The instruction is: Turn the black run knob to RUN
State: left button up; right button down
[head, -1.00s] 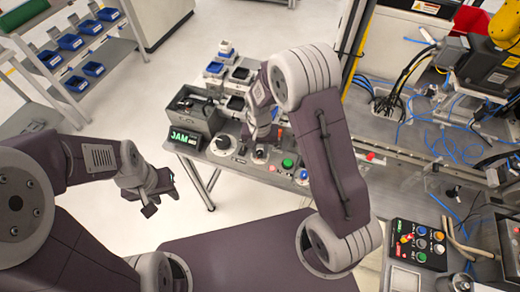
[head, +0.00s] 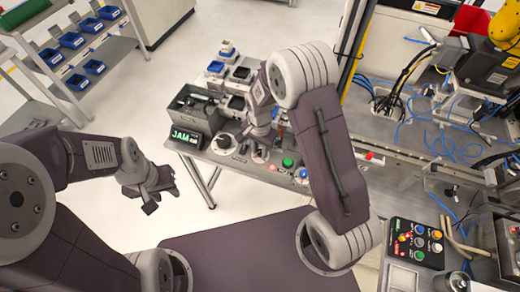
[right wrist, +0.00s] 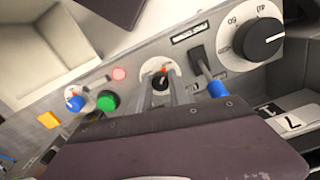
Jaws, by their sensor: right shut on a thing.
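The black run knob (right wrist: 160,83) is small, with a red mark at its upper edge, on a round white plate on the grey control panel in the right wrist view. The two fingers of my right gripper (right wrist: 171,88) are shut on it, one on each side. In the head view my right gripper (head: 262,143) reaches down to the panel, and its fingers and arm hide most of the knob. My left gripper (head: 160,195) is empty, its fingers apart, in the air left of the panel table.
In the right wrist view a larger black dial (right wrist: 262,36), a black switch (right wrist: 203,62) and a green button (right wrist: 107,101) sit near the knob. Floor left of the table is clear.

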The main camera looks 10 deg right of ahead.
aim_at(260, 152)
jog(key=shift+w+r, duration=0.1)
jog(key=shift+w, duration=0.1)
jog(key=c, duration=1.2)
grip_release()
jog(key=shift+s, duration=0.1)
notch_tip(260, 152, up, 9)
jog(key=shift+f+b, duration=0.15)
jog(key=shift+b, duration=0.3)
